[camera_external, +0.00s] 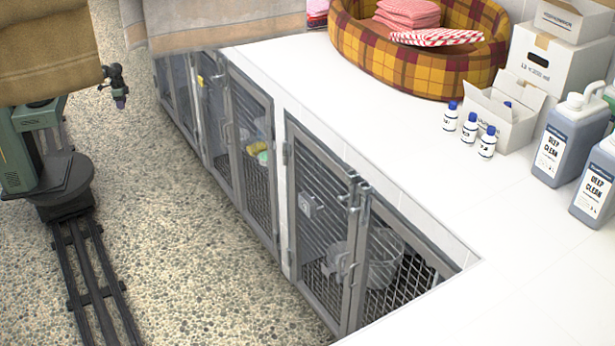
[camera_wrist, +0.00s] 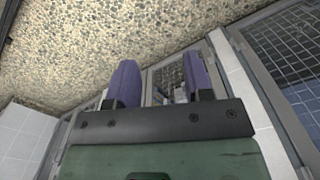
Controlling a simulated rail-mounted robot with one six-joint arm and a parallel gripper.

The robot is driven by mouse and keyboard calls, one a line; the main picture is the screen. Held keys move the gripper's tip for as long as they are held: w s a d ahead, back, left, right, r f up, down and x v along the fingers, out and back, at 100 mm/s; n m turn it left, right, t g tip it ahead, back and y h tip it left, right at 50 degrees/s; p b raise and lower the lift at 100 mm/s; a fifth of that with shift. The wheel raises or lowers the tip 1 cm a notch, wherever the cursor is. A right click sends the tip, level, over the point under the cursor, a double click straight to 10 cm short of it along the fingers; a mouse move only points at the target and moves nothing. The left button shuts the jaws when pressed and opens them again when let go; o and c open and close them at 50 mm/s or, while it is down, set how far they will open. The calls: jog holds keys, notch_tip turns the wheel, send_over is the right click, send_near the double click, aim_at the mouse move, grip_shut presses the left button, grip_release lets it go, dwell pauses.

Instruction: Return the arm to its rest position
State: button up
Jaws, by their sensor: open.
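A kennel door shows beyond the gap. My arm rises from a base on the floor rail (camera_external: 95,275); brown cloth (camera_external: 45,50) hides much of it in the external view.
Barred kennels (camera_external: 325,220) stand under the white counter (camera_external: 400,115). One holds a bucket (camera_external: 383,258). A beige cloth (camera_external: 220,22) hangs at the top. The counter bears a plaid pet bed (camera_external: 400,62), bottles (camera_external: 470,128) and jugs (camera_external: 558,140). The floor (camera_external: 185,265) between rail and kennels is clear.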

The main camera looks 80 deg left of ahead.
jog(key=s+a+n, duration=0.1)
jog(key=s+a, duration=0.1)
jog(key=a, duration=0.3)
notch_tip(320, 180, up, 29)
jog(key=w+d+p, duration=0.1)
jog(key=p, duration=2.8)
